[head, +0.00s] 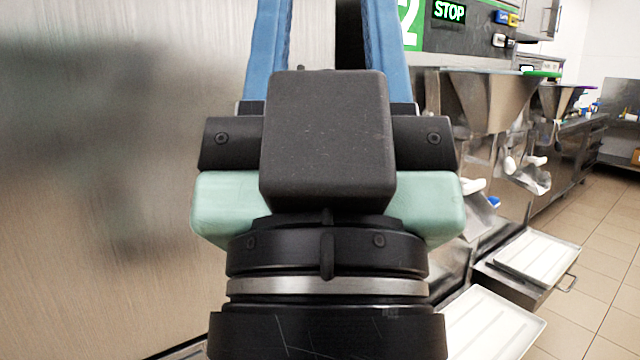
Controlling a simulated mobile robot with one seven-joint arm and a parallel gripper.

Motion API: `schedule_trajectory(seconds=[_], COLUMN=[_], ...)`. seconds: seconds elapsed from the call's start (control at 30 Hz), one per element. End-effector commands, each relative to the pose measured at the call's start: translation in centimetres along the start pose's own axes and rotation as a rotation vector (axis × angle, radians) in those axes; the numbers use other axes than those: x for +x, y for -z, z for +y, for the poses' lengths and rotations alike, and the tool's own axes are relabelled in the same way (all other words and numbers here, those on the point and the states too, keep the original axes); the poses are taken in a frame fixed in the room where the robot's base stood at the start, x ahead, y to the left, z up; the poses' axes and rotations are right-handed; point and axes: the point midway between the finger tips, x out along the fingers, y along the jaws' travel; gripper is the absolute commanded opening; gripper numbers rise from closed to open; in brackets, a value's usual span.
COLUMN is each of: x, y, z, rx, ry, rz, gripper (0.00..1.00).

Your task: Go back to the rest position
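A large brushed metal panel (100,180) fills the left side, close by. At right, a batch freezer with a STOP display (449,12) has a metal hopper (485,95). White trays (495,325) sit low in front. Tiled floor (600,220) lies open at far right.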

Motion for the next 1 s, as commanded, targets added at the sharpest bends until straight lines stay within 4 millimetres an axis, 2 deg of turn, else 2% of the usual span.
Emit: schedule_trajectory(seconds=[0.03,0.27,0.5,0.6,0.77,1.0], x=[1.8,6.2,11.4,12.8,13.9,14.0], y=[1.4,5.3,10.0,11.3,12.3,12.4], z=[-0.1,-0.3,-0.3,-0.3,-0.3,-0.3], rx=[0.005,0.013,0.016,0.017,0.017,0.018], ry=[0.004,0.009,0.011,0.011,0.012,0.012], rz=[-0.004,-0.006,-0.007,-0.008,-0.008,-0.008], gripper=[0.44,0.44,0.44,0.44,0.44,0.44])
